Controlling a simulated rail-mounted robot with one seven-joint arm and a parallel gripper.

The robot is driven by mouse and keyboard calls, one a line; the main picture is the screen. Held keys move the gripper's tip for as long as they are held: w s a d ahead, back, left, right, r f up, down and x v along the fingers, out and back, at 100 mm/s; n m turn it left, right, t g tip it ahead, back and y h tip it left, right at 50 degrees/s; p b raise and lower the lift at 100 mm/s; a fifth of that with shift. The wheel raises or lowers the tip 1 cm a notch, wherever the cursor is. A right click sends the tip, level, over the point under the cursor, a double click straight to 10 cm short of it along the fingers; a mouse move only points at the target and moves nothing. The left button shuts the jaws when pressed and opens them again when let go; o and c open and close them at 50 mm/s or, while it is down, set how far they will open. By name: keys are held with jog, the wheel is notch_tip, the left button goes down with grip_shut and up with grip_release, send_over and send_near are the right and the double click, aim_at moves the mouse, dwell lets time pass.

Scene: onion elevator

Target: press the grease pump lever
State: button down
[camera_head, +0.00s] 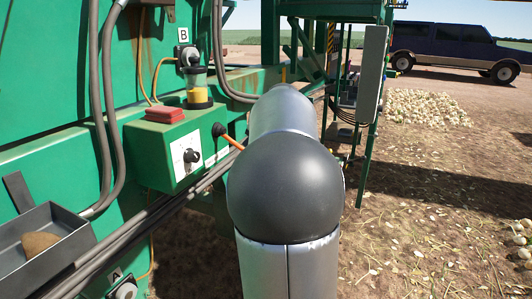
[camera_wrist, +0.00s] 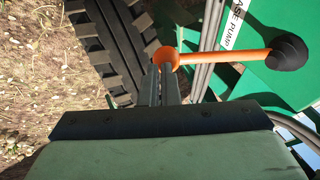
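The grease pump lever is an orange rod (camera_wrist: 215,57) coming out of a black rubber boot (camera_wrist: 287,52), with an orange ball (camera_wrist: 166,57) at its free end. In the head view the lever (camera_head: 234,142) sticks out of the right side of the green pump box (camera_head: 185,150), and its end is hidden behind my arm. In the wrist view my gripper (camera_wrist: 161,70) has its two fingers close together, with their tips right at the ball. The ball looks too wide to lie between them; I cannot tell whether they touch it. In the head view my gripper is hidden.
A grey tray (camera_head: 42,240) is at the lower left. A black treaded tyre or belt (camera_wrist: 112,45) is close to the gripper's left in the wrist view.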

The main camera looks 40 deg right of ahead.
jog(key=shift+a+f, duration=0.1)
jog(key=shift+f, duration=0.3)
jog(key=s+d+p+v, duration=0.1)
jog(key=p+v, duration=0.1)
jog(key=v, duration=1.2)
jog(key=shift+d, duration=0.25)
jog(key=shift+s, duration=0.1)
dwell(0.9)
